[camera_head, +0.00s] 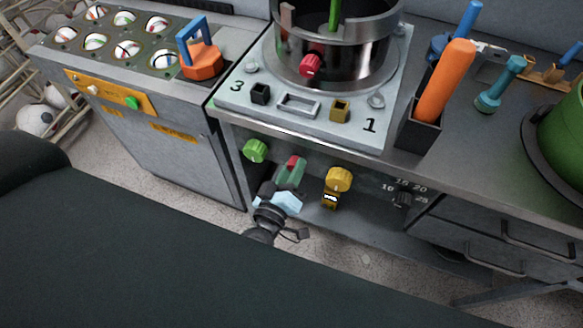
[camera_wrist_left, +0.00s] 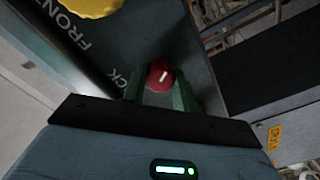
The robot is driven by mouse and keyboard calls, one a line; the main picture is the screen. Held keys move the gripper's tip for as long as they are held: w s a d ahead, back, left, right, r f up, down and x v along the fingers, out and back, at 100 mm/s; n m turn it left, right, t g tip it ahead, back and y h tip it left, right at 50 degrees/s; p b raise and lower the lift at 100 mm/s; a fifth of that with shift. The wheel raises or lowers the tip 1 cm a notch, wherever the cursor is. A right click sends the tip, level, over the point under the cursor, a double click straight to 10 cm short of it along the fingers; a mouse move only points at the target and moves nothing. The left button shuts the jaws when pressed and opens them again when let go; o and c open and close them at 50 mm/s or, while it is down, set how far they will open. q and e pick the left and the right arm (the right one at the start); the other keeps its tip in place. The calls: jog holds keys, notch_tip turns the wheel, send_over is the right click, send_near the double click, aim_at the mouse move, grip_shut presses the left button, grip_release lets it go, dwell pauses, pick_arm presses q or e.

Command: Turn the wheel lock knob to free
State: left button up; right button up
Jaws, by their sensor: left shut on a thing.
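The wheel lock knob (camera_wrist_left: 159,76) is a small red knob with a white pointer line, on the dark front panel beside lettering that ends in "CK". In the head view the red knob (camera_head: 294,161) shows between a green and a yellow knob under the press. My left gripper (camera_head: 290,172) has its green fingers at the red knob. In the left wrist view the gripper (camera_wrist_left: 161,90) is shut on it, one finger on each side. The white line points up and slightly right in that view. The full label is partly hidden by the fingers.
A green knob (camera_head: 255,150) is left of my gripper and a yellow knob (camera_head: 338,179) is close on its right. The press plate (camera_head: 320,115) overhangs above. A grey cabinet (camera_head: 170,140) stands at the left, and drawers (camera_head: 500,240) are at the right.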

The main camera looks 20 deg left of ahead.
pick_arm(q)
jog(key=n, duration=1.1)
jog(key=shift+b, duration=0.35)
jog(key=shift+n, duration=0.3)
jog(key=o, duration=1)
jog(key=shift+c, duration=0.2)
jog(key=shift+s, duration=0.1)
